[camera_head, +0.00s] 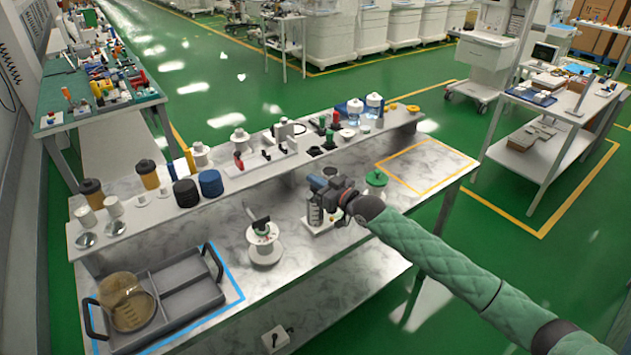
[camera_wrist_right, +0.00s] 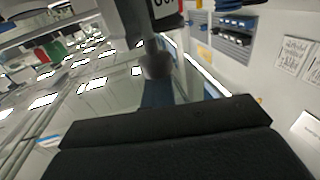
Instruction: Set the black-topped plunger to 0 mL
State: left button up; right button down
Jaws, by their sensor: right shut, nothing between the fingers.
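A graduated cylinder with dark markings (camera_head: 315,216) stands on a white base (camera_head: 328,226) on the marble worktop, in the middle of the head view. My right gripper (camera_head: 318,184) is at its top, with the fingers shut and empty. It hides the upper end there, so I cannot see a black plunger top or read the plunger's level. The right wrist view is tilted and shows a grey rounded part (camera_wrist_right: 157,65) close to the camera; I cannot tell what it is. My left gripper is not in view.
A white spool-like stand with a dark handle (camera_head: 264,244) is left of the cylinder. A green knobbed part (camera_head: 376,179) is to the right. The raised shelf behind holds many bottles and parts.

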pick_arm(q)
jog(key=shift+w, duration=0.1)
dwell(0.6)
pick_arm(e)
jog(key=c, duration=2.1)
grip_release()
jog(key=o, duration=1)
jog(key=shift+s+d+f, duration=0.15)
jog(key=shift+s+d, duration=0.1)
jog(key=shift+d, duration=0.05)
pick_arm(q)
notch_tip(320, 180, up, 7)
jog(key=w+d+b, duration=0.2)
jog(key=b, duration=0.1)
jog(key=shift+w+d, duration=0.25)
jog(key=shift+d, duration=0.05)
pick_arm(e)
jog(key=shift+v, duration=3.5)
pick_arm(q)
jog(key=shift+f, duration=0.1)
